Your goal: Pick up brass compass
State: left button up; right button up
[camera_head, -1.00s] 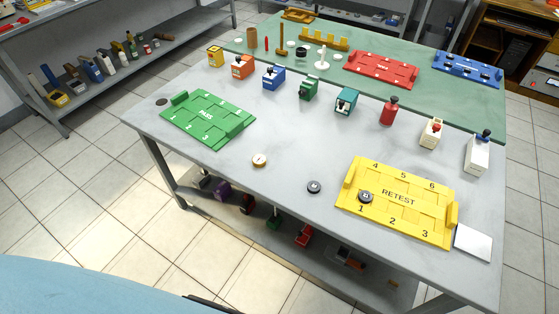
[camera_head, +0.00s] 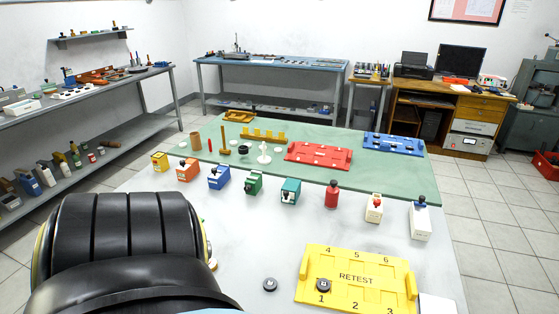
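The brass compass (camera_head: 212,264) lies on the grey table (camera_head: 240,235). Only a sliver of it shows at the edge of my dark arm link, which covers the lower left of the view. Neither of my grippers is in view, so I cannot see where they are relative to the compass.
A dark round disc (camera_head: 270,284) lies right of the compass. The yellow RETEST tray (camera_head: 375,262) holds another dark disc (camera_head: 323,285). Several coloured boxes and a red bottle (camera_head: 332,195) stand in a row behind. The green mat (camera_head: 370,178) carries red and blue trays.

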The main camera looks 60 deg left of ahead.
aim_at(212, 264)
jog(key=z, duration=0.6)
jog(key=k, duration=1.45)
jog(key=u, duration=2.05)
